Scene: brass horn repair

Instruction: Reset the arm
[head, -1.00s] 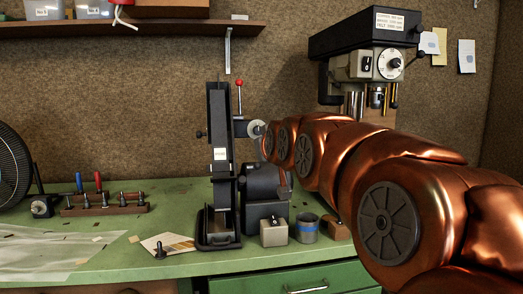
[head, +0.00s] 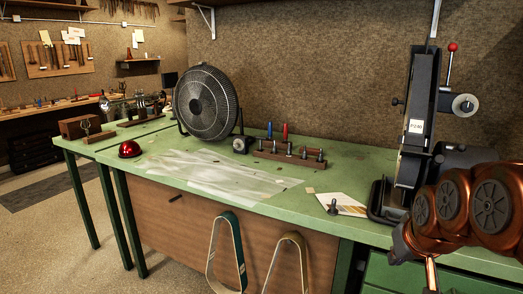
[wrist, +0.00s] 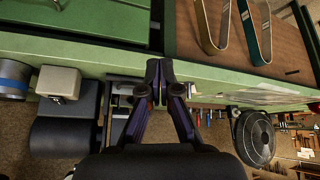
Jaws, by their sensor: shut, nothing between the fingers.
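My gripper (wrist: 160,72) shows in the wrist view, with its dark fingertips together and nothing between them. The wrist view is upside down, and the fingers appear in front of the green bench's front edge. My copper arm is folded at the lower right of the head view. The gripper itself cannot be made out there. The belt sander (head: 418,130) stands on the green bench (head: 270,205) just behind the arm.
A black fan (head: 207,103), a tool rack (head: 290,153), a red dome (head: 130,149) and a clear plastic sheet (head: 215,172) are on the bench. Two sanding belts (head: 226,250) hang at its front. The floor (head: 60,235) at left is open.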

